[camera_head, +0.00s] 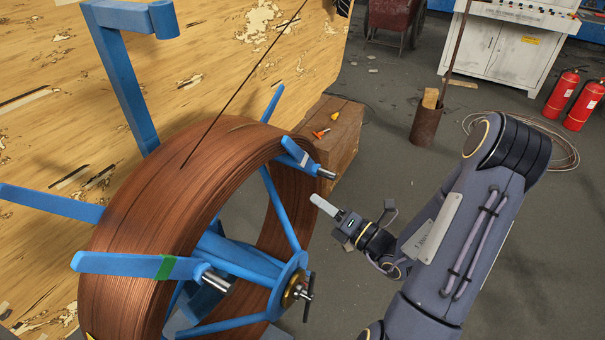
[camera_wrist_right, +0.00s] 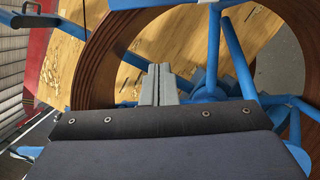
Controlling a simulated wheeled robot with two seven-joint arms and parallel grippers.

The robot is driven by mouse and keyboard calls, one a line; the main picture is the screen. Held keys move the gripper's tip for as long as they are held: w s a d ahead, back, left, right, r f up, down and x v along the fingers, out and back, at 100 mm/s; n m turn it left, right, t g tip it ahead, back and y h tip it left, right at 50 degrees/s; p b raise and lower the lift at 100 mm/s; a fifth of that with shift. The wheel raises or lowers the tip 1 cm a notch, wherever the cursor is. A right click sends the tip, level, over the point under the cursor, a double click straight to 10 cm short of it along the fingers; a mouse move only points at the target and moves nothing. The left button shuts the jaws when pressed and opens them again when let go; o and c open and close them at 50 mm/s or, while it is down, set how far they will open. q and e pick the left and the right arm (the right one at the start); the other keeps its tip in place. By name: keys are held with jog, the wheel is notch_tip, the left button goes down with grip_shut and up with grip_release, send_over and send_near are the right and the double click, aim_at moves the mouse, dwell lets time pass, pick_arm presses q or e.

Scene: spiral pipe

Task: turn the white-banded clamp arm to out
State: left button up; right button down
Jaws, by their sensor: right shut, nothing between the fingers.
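The white-banded clamp arm (camera_head: 294,149) is a short blue bar with a pale band and a silver rod end. It is at the upper right rim of the copper-coloured coil (camera_head: 190,190) and lies across the rim, pointing toward the lower right. My right gripper (camera_head: 318,200) is shut and empty. In the head view it appears just below the silver rod end, with a visible gap. In the right wrist view its closed fingers (camera_wrist_right: 160,75) point toward the coil and blue spokes. The band cannot be made out there. My left gripper is not in view.
A green-banded clamp arm (camera_head: 140,265) crosses the coil's near rim. The blue hub (camera_head: 285,280) has a dark T-handle. A wooden crate (camera_head: 340,125) with small orange and yellow items stands behind the coil. Open floor (camera_head: 400,170) lies behind my right gripper.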

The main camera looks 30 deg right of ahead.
aim_at(300, 159)
jog(key=w+r+p, duration=0.2)
jog(key=w+r, duration=0.1)
jog(key=w, duration=0.8)
jog(key=shift+a+r+p, duration=0.15)
jog(key=shift+r+p, duration=0.05)
jog(key=shift+p, duration=0.2)
